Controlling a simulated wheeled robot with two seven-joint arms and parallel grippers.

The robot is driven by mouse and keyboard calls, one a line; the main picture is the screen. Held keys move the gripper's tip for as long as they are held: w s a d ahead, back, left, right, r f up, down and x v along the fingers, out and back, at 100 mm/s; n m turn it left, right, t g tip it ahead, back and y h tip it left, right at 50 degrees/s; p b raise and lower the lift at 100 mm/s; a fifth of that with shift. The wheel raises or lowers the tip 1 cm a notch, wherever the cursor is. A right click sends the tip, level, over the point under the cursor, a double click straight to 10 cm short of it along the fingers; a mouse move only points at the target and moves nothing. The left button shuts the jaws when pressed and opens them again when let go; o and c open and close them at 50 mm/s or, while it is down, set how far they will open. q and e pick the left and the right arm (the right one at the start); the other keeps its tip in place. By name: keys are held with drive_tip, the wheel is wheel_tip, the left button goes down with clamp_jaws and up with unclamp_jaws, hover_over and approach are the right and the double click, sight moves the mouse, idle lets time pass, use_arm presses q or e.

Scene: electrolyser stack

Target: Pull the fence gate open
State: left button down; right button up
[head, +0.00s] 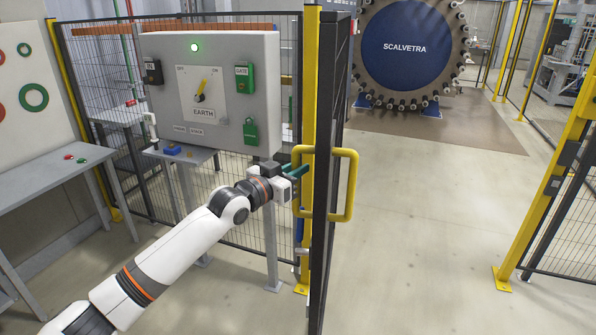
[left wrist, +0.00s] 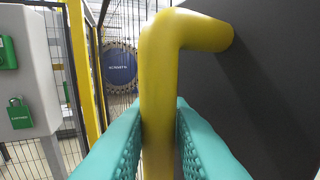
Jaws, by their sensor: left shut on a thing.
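The fence gate (head: 323,200) is a dark panel seen nearly edge-on in the head view, beside a yellow post (head: 310,60). Yellow bar handles stand out from both sides of it; the right one (head: 350,185) is free. My left gripper (head: 297,172) is at the left handle (head: 296,200), with its teal fingers shut on the bar. In the left wrist view the fingers (left wrist: 159,120) lie on both sides of the upright yellow bar (left wrist: 157,75), with the dark gate panel (left wrist: 265,75) to the right. My right gripper is out of view.
A grey control box (head: 215,95) with a green light stands left of the gate, above my left arm. A grey table (head: 60,180) is at the far left. The floor right of the gate is clear, up to another yellow post (head: 545,190).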

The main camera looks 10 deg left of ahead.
use_arm(q)
drive_tip(key=shift+a+r, duration=0.15)
drive_tip(key=shift+r, duration=0.2)
drive_tip(key=c, duration=1.6)
unclamp_jaws()
drive_tip(key=shift+o, duration=1.1)
drive_tip(key=shift+w+d+f, duration=0.1)
drive_tip(key=shift+d, duration=0.1)
drive_tip(key=shift+f, duration=0.15)
drive_tip(key=b+v, duration=0.4)
drive_tip(key=v, duration=0.8)
